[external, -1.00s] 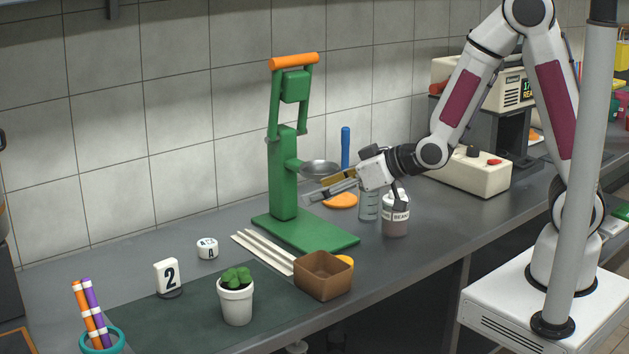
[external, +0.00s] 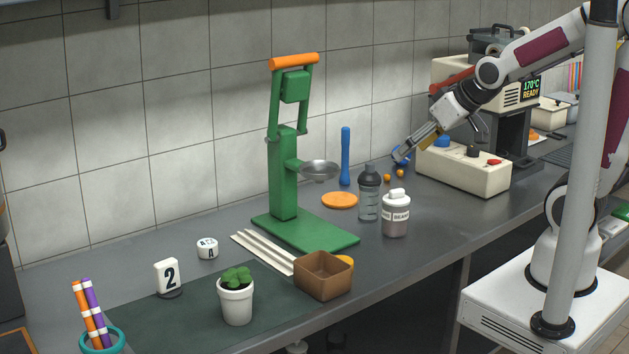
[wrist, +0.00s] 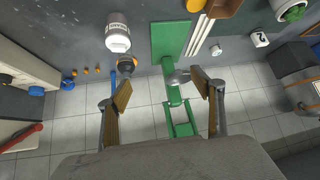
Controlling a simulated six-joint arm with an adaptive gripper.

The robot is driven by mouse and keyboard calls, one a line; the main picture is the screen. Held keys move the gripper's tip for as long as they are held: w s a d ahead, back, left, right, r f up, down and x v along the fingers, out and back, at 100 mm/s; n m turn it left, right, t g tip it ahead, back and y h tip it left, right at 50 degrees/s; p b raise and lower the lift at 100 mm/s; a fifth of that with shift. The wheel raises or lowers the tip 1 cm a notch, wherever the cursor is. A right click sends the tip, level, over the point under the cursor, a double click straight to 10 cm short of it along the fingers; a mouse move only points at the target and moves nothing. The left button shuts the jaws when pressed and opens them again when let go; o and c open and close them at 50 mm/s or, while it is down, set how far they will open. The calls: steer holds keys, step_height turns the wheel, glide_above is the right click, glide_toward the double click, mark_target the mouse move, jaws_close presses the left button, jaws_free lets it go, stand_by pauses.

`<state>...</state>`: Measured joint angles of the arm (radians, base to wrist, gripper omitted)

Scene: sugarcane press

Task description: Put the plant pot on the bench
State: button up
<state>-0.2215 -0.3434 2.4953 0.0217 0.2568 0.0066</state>
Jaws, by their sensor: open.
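The plant pot (external: 236,304) is a small white pot with a green plant. It stands upright on the dark green mat (external: 190,318) on the bench, left of the brown box. It also shows at the top right edge of the wrist view (wrist: 292,10), partly cut off. The grey bench (external: 440,225) runs along the tiled wall. My gripper (external: 402,155) is open and empty, raised over the right part of the bench near the beige machine, far from the pot. Its two fingers (wrist: 165,90) are spread wide in the wrist view.
The green press (external: 285,175) stands mid-bench. A beans jar (external: 396,214), a shaker bottle (external: 369,195) and a blue stick (external: 345,157) are right of it. A brown box (external: 322,276) is at the front edge, and a number 2 sign (external: 167,277) is left. The beige machine (external: 463,166) is right.

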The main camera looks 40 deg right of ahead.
steer(key=s+d+r+m+g+h, duration=0.1)
steer(key=s+d, duration=0.3)
steer(key=s, duration=0.3)
steer(key=s+d+r+m+g, duration=0.1)
steer(key=s+d, duration=0.3)
steer(key=s, duration=0.4)
steer(key=shift+d+r+g+h, duration=0.2)
steer(key=shift+d+g+h, duration=0.1)
steer(key=shift+h, duration=0.1)
steer(key=shift+o, duration=0.5)
